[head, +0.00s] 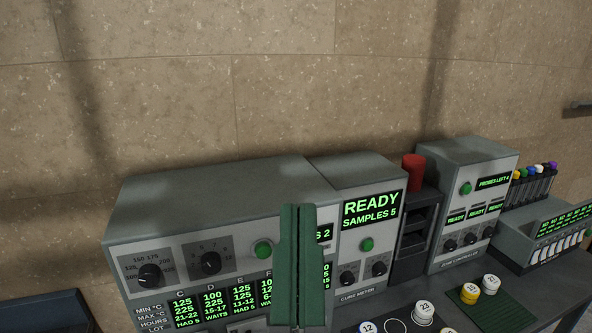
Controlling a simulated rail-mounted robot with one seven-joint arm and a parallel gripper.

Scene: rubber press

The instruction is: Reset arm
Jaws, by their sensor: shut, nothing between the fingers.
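My gripper (299,212) shows as a dark green upright shape at the lower middle of the head view. Its two fingers are together with nothing between them. It stands in front of the large grey machine (205,205) and hides part of that machine's panel and display. The rest of my arm is out of view below.
The cure meter (358,250) reads READY, SAMPLES 5. A red cylinder (413,172) tops a dark rack (417,235) beside the grey controller (468,200). Colour-capped tubes (535,185) stand right.

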